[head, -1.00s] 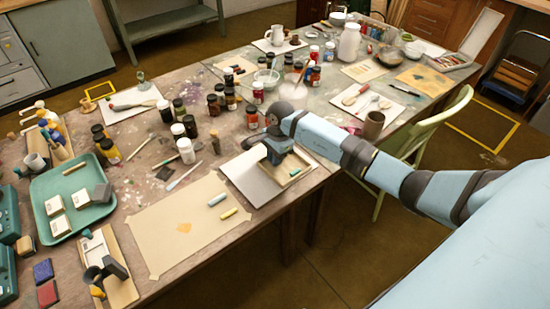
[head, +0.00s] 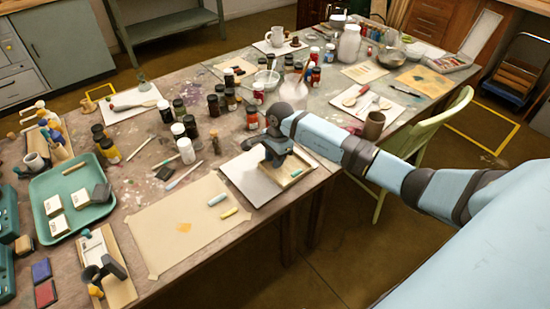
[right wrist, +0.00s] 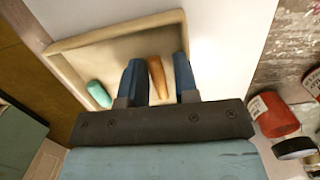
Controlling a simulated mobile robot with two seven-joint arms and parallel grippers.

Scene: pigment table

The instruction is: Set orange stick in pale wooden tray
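The pale wooden tray (head: 298,172) sits on a white board near the table's front edge; it also shows in the right wrist view (right wrist: 88,43). The orange stick (right wrist: 157,75) is inside the tray's outline in the right wrist view, between my right gripper's two blue fingers. My right gripper (right wrist: 160,75) is open around it, with a gap showing on the right finger's side. I cannot tell whether the left finger touches the stick. In the head view my right gripper (head: 276,158) is over the tray and hides the stick. My left gripper is not in view.
A green stick (right wrist: 98,93) lies in the tray, left of the fingers. A blue stick (head: 217,199) and a yellow stick (head: 229,212) lie on brown paper (head: 160,235).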

